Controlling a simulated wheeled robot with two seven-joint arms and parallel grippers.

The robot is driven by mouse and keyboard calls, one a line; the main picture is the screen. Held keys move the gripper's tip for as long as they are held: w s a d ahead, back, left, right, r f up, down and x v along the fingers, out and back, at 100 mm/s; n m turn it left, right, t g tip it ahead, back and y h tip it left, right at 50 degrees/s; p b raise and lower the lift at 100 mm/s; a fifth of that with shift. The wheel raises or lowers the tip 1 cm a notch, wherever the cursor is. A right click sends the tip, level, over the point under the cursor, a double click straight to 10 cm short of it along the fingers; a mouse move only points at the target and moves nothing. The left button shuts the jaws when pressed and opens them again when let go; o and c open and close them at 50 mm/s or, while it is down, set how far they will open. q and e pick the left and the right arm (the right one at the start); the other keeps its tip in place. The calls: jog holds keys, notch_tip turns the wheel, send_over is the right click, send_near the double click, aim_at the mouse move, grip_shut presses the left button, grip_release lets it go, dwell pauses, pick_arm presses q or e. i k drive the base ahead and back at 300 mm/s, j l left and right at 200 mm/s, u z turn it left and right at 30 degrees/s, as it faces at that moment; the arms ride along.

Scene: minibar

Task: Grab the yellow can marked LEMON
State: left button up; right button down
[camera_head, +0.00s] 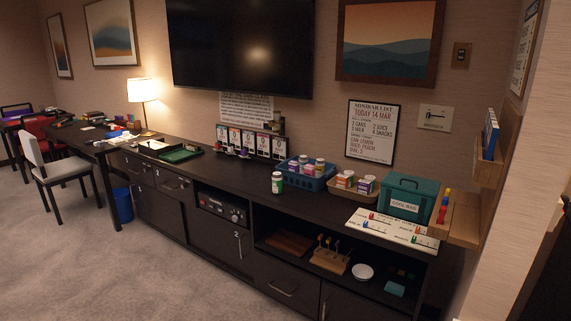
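I cannot make out a yellow can marked LEMON in this view; labels are too small to read. A blue basket (312,181) on the long dark counter (233,168) holds several small containers with white, purple and green parts. A green and white can-like container (277,182) stands upright on the counter, just left of the basket. A tan tray (342,189) right of the basket holds several small coloured packs. Neither of my grippers is in view.
A green box marked COOL BAG (409,197) stands at the counter's right end, behind a white board (391,227) with coloured pieces. A wall list (371,133) mentions CAN LEMON. A lamp (142,92) and a white chair (57,168) are at left. Carpet (130,270) in front is clear.

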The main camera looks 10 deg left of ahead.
aim_at(319, 163)
jog(key=i+l+u, duration=0.1)
jog(key=i, duration=0.45)
jog(key=i+l+u, duration=0.15)
jog(key=i, duration=0.4)
jog(key=i+j, duration=0.7)
